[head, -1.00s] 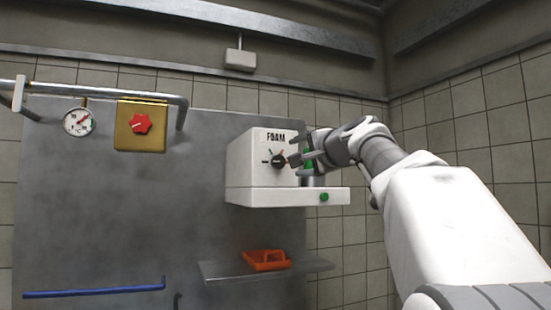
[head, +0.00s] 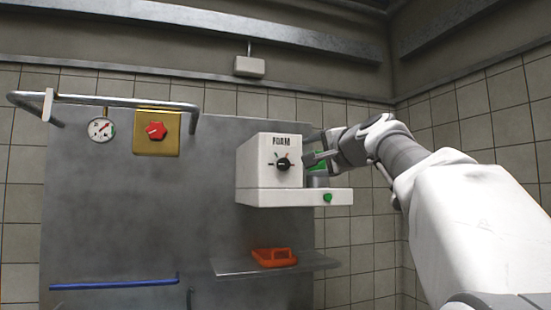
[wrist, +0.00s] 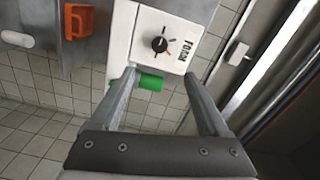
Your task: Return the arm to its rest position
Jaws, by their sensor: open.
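My gripper (head: 316,162) is open and empty at the right front of the white FOAM box (head: 262,180). In the wrist view my gripper (wrist: 160,76) shows two spread fingers with nothing held between them. The black knob (head: 283,164) on the box face is apart from the fingers, to their left in the head view. The knob (wrist: 160,44) shows in full beyond the fingertips in the wrist view. A green part (wrist: 151,83) of the box lies behind the fingers.
A metal shelf (head: 225,268) below the box carries an orange object (head: 273,258). A gauge (head: 101,129), a brass plate with a red knob (head: 156,131), a pipe (head: 90,99) and a blue bar (head: 115,284) are on the left. Open room lies in front of the panel.

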